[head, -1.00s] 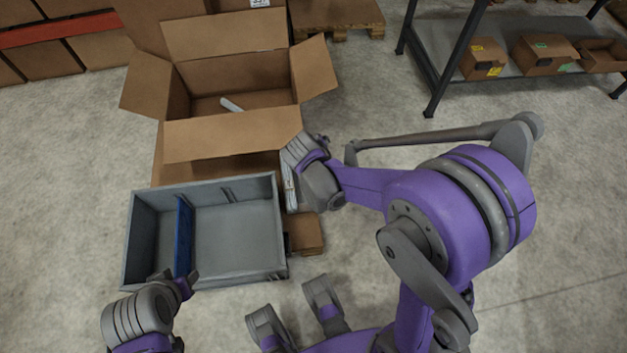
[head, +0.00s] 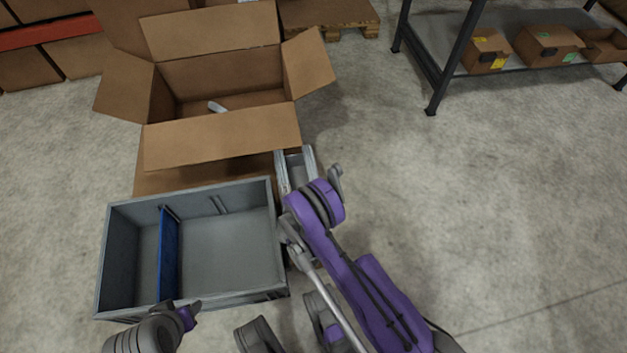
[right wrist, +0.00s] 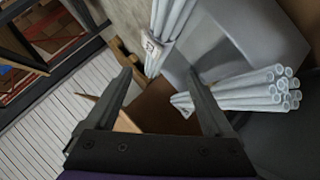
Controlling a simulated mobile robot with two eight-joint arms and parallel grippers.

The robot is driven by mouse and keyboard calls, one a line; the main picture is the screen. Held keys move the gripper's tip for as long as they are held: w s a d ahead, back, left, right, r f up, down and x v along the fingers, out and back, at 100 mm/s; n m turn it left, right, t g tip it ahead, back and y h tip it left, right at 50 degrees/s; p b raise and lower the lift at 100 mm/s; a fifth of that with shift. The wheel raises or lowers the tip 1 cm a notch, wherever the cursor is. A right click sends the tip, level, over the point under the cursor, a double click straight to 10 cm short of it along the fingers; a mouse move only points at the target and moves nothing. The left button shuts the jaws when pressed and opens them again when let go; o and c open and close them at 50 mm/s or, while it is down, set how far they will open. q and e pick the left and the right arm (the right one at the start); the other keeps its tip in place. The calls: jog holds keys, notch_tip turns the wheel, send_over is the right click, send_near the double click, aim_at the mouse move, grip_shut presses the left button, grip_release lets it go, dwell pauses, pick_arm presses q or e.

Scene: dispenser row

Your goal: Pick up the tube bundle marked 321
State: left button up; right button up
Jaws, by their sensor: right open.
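In the right wrist view, two bundles of pale tubes show. One (right wrist: 168,28) is at the top and carries a small white tag whose marking I cannot read. The other (right wrist: 250,90) is at the right with its tube ends facing the camera. My right gripper (right wrist: 158,75) is open and empty, with the bundles beyond and right of its fingers.
The grey tote (head: 107,250) has a blue divider (head: 168,255). An open cardboard box (head: 215,145) behind it holds a pale tube-like item (head: 217,107). A shelf (head: 445,45) with small cartons stands at the back right. Floor at the right is clear.

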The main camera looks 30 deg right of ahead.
aim_at(312, 179)
jog(key=b+x, duration=0.2)
jog(key=x, duration=0.7)
jog(key=shift+w+d+f+b, duration=0.1)
jog(key=shift+w+d+b, duration=0.1)
jog(key=shift+d+b, duration=0.2)
grip_shut()
